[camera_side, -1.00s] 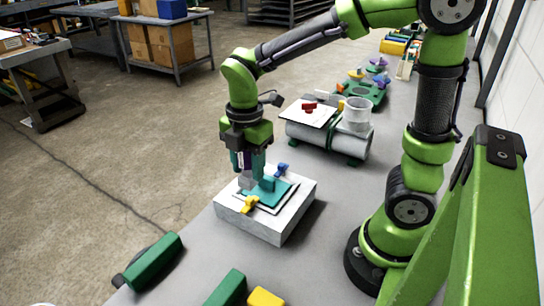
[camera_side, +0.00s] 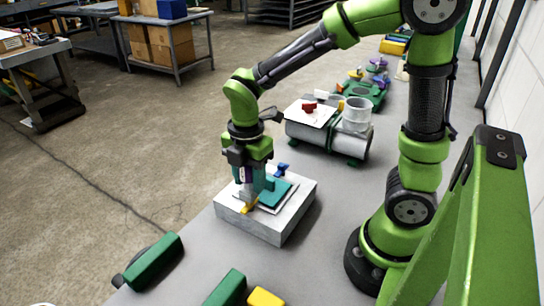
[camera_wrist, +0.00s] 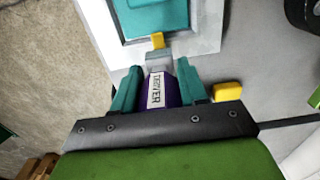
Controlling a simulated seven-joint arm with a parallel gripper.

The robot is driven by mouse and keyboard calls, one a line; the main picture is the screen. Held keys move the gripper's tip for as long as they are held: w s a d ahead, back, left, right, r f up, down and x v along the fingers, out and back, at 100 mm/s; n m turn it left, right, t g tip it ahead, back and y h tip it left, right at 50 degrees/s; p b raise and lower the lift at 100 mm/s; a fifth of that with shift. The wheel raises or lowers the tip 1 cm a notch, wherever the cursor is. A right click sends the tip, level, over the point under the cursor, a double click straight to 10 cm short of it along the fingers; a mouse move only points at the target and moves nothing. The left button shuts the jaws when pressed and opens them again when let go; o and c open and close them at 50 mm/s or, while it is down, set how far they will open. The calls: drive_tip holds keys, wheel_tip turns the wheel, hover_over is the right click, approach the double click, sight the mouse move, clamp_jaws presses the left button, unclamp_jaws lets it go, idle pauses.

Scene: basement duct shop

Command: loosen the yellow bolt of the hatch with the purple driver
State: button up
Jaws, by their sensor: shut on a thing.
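My gripper (camera_side: 254,185) is shut on the purple driver (camera_side: 245,175), whose label reads "DRIVER" in the wrist view (camera_wrist: 158,92). The driver points down, with its grey socket end (camera_wrist: 158,61) beyond the fingers. The yellow bolt (camera_side: 248,207) is at the near edge of the teal hatch (camera_side: 277,193), on a pale block (camera_side: 272,226). The socket end is at the bolt and partly hides it; I cannot tell whether it is fully seated. In the wrist view the yellow bolt (camera_wrist: 158,40) shows just past the socket.
A blue bolt (camera_side: 282,169) stands at the hatch's far edge. A grey pipe section (camera_side: 336,141) with a white sheet lies behind the block. Green (camera_side: 226,288) and yellow (camera_side: 265,297) pieces lie at the front. The bench right of the block is clear.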

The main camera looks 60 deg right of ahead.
drive_tip(key=shift+f, duration=0.95)
idle(0.6)
drive_tip(key=shift+n, duration=1.7)
drive_tip(key=n, duration=0.3)
drive_tip(key=shift+w, duration=0.1)
drive_tip(key=shift+n, duration=0.3)
